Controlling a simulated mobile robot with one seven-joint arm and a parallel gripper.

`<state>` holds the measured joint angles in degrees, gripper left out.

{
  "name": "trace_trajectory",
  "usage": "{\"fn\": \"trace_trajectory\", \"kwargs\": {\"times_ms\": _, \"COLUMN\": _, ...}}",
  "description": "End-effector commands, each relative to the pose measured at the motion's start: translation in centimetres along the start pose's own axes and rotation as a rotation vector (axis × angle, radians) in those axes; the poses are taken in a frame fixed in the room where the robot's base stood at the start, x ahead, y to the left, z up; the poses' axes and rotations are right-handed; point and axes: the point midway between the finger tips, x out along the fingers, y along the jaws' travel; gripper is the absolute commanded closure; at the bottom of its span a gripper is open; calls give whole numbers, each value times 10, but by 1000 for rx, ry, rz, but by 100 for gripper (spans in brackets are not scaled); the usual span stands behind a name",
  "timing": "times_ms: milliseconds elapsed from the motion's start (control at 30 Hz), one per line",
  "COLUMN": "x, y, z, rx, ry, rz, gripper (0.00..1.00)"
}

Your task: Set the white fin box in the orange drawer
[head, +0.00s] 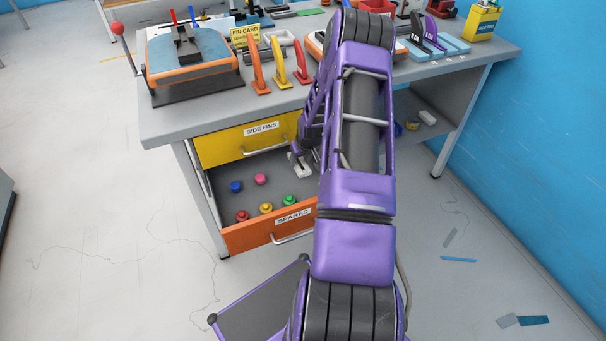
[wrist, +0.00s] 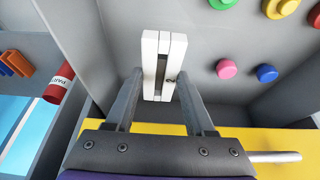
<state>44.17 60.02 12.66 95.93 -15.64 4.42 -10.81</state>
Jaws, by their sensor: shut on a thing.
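The white fin box (wrist: 149,62), a long white piece with a dark slot down its middle, is between the two fingers of my gripper (wrist: 159,92) in the wrist view. In the head view, the fin box (head: 300,166) shows as a small pale piece below my gripper (head: 303,152), at the right part of the open orange drawer (head: 246,236). The drawer's front reads "SPARES". My arm hides the drawer's right end. I cannot tell whether the box touches the drawer's grey floor (wrist: 195,40).
Several coloured knobs lie in the drawer, among them a blue one (head: 236,187) and a pink one (head: 260,179); the floor around the box is clear. The yellow "SIDE FINS" drawer (head: 225,149) is just above, appearing shut. The workbench top (head: 185,122) holds tools and handles.

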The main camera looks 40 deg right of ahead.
Motion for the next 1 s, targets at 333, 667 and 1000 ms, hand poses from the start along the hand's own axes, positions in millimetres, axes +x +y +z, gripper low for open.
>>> {"fn": "trace_trajectory", "kwargs": {"times_ms": 333, "x": 32, "y": 11, "z": 13, "rx": -1, "ry": 1, "rz": 0, "gripper": 100}}
{"fn": "trace_trajectory", "kwargs": {"times_ms": 667, "x": 65, "y": 11, "z": 27, "rx": -1, "ry": 0, "rz": 0, "gripper": 100}}
{"fn": "trace_trajectory", "kwargs": {"times_ms": 1000, "x": 67, "y": 11, "z": 28, "rx": -1, "ry": 1, "rz": 0, "gripper": 100}}
